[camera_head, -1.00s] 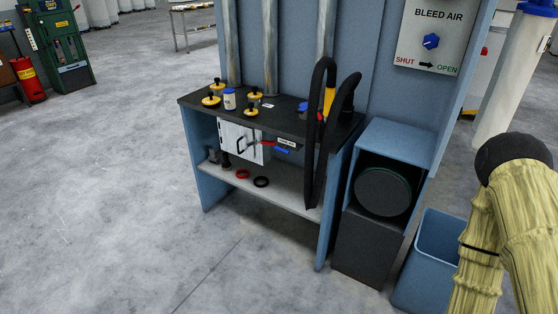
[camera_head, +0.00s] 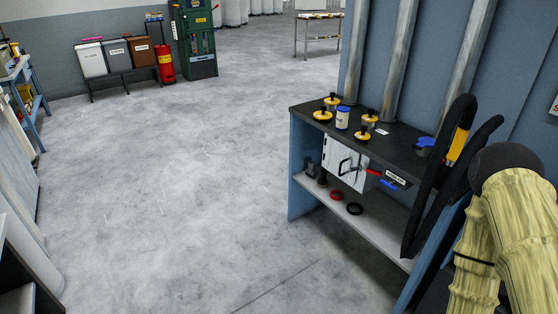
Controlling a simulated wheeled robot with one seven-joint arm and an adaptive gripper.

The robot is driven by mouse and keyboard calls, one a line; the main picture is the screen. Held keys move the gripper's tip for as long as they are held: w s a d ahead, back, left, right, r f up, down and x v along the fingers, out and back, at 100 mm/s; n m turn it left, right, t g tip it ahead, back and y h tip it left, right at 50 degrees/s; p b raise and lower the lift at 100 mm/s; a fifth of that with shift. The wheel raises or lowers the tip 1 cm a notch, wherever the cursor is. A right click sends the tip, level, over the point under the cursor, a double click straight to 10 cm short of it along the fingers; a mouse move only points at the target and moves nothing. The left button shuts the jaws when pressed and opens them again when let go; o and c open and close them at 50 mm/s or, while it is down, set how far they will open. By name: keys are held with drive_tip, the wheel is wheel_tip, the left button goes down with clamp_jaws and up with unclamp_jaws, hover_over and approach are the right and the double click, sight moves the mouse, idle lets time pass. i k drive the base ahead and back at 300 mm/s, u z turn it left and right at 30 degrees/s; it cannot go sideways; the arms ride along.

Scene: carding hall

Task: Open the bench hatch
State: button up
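A small white hatch door (camera_head: 345,163) with a dark curved handle is set under the top of the blue workbench (camera_head: 301,210), above its lower shelf. The door looks shut. A red lever (camera_head: 371,172) and a blue lever (camera_head: 388,183) sit just right of it, by a small white label (camera_head: 396,179). My arm, in a pale yellow ribbed cover, fills the right edge of the view. My gripper is not in view.
Yellow-and-black knobs (camera_head: 322,115) and a white jar with a blue lid (camera_head: 342,120) stand on the benchtop. A red and a black ring (camera_head: 354,209) lie on the shelf. Open floor (camera_head: 200,190) spreads left of the bench.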

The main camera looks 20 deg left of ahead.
sight(338, 156)
drive_tip(key=u, duration=0.45)
drive_tip(key=i, duration=1.4)
drive_tip(key=z, duration=0.5)
